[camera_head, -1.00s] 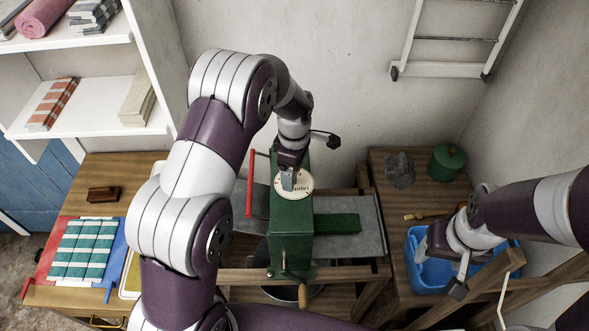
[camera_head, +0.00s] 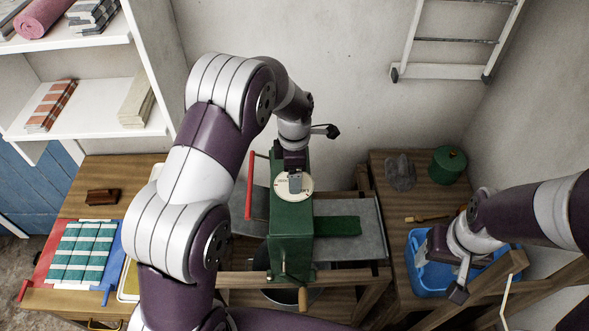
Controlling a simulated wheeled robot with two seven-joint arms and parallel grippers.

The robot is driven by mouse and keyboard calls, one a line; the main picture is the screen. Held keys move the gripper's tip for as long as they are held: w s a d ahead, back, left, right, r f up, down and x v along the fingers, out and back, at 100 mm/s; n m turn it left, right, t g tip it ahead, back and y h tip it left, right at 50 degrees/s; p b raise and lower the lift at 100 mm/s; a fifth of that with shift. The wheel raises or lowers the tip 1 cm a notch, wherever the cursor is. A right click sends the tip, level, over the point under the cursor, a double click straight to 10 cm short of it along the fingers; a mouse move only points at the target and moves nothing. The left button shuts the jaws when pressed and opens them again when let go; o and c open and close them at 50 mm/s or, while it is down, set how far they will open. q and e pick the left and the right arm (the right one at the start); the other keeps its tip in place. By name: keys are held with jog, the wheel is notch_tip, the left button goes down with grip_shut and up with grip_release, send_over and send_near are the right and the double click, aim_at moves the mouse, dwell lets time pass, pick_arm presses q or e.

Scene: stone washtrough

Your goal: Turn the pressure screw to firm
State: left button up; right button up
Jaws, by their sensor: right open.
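The green mangle (camera_head: 290,240) stands in the middle, with a round cream dial (camera_head: 303,191) with dark lettering on its top. My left gripper (camera_head: 295,184) points down at the dial's centre. Its grey fingertips are over the middle of the dial and hide the pressure screw there, so I cannot tell whether they are closed on it. The lettering is too small to read surely and shows at the dial's near side. My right gripper (camera_head: 441,270) is open and empty above the blue basin (camera_head: 423,281) at the right.
A red lever (camera_head: 249,186) stands upright left of the mangle. A green cloth (camera_head: 337,226) lies on the grey board at its right. A green pot (camera_head: 448,163) and grey stones (camera_head: 399,173) are on the right table. A striped cloth (camera_head: 82,253) lies on the left table.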

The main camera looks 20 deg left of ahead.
pick_arm(q)
jog(key=shift+w+r, duration=0.1)
jog(key=o, duration=0.8)
jog(key=shift+o, duration=0.2)
jog(key=shift+r+b, duration=0.35)
notch_tip(320, 180, up, 4)
jog(key=shift+r+b, duration=0.1)
jog(key=shift+b, duration=0.85)
notch_tip(320, 180, up, 3)
jog(key=shift+f+p, duration=0.15)
jog(key=shift+p, duration=0.2)
notch_tip(320, 180, up, 5)
jog(key=p, duration=0.4)
jog(key=shift+a+p, duration=0.1)
jog(key=shift+p, duration=0.2)
